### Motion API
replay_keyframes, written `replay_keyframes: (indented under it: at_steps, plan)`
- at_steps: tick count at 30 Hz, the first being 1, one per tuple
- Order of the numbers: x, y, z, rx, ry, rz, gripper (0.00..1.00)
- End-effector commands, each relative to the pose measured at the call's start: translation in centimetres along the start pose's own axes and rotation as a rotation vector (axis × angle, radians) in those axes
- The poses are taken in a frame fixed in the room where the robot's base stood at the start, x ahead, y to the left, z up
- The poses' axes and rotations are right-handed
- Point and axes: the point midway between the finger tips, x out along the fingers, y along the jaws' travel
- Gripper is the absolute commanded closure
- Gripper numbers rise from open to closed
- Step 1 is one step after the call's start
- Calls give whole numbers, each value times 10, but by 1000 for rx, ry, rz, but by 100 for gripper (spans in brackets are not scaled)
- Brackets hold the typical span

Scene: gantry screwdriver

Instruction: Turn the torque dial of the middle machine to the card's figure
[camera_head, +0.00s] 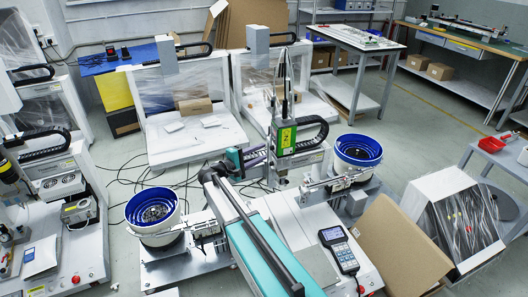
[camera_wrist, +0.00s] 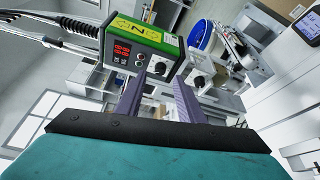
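The middle machine's controller is a green box (camera_head: 286,138) with a yellow label, mounted on the upright. In the wrist view the green box (camera_wrist: 145,35) is tilted and shows a red lit display (camera_wrist: 122,50), too small to read. A dark round knob (camera_wrist: 160,68), seemingly the dial, is on its pale front. A pale unit with a round knob (camera_wrist: 199,81) is to its right. My gripper (camera_wrist: 158,82) is open and empty, its purple fingers apart, pointing at the front; contact cannot be told. It also shows in the head view (camera_head: 252,158). I cannot identify the card.
White-and-blue screw feeders stand left (camera_head: 152,212) and right (camera_head: 358,152) of my arm. A handheld keypad (camera_head: 338,249) lies on the machine's white base. A brown cardboard sheet (camera_head: 402,245) leans at the right. Cables hang near the upright.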

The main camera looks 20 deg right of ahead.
Motion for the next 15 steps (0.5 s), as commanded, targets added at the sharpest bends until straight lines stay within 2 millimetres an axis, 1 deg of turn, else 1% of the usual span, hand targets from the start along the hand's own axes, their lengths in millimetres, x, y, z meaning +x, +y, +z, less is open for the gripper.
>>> replay_keyframes:
  at_steps: [1, 3, 15]
  plan:
    - [-10, 1, 0, 0, 3, 0, 65]
    - [-21, 0, 1, 0, 2, 0, 65]
    - [-83, 0, 0, 0, 3, 0, 65]
